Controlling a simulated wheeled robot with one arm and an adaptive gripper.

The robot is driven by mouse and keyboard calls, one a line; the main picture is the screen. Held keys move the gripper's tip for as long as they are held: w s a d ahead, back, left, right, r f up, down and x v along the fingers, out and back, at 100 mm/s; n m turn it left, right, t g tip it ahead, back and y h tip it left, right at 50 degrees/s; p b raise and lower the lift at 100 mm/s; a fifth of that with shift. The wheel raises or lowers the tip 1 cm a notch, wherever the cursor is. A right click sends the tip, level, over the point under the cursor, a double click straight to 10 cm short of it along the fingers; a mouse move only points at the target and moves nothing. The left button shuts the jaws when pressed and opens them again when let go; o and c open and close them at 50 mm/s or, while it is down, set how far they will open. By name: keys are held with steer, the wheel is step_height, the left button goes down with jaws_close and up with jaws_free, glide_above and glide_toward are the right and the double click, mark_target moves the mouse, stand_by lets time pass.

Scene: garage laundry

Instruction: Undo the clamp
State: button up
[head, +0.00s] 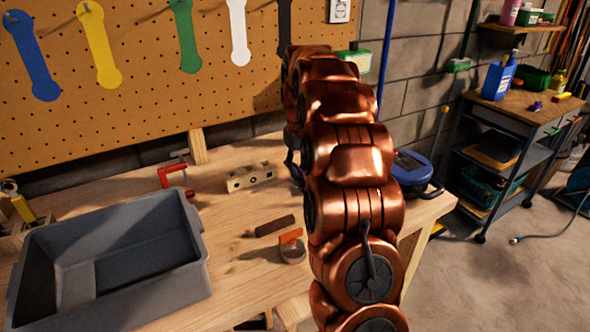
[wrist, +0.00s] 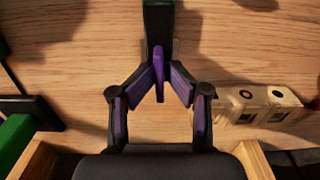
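A small red clamp (head: 172,176) with a dark part stands on the workbench (head: 225,218) near its back edge, beyond the grey bin. My gripper (wrist: 163,82) has dark fingers with purple pads that angle in toward each other above the bench. A black bar with a narrow purple end (wrist: 159,75) comes from the top of the wrist view to the gap between the fingertips. I cannot tell whether the pads touch it. In the head view my copper arm hides most of the gripper. Green and black parts (wrist: 17,138) show at the left of the wrist view.
A wooden block with holes (head: 250,177) lies close to my gripper and also shows in the wrist view (wrist: 265,103). A grey bin (head: 203,245), a dark rod (head: 275,226) and an orange-topped ring (head: 292,250) are on the bench. A blue device (head: 413,168) stands right of my arm.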

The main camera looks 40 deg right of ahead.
mark_target(300, 168)
step_height(300, 168, up, 12)
stand_by(0.9)
stand_by(0.5)
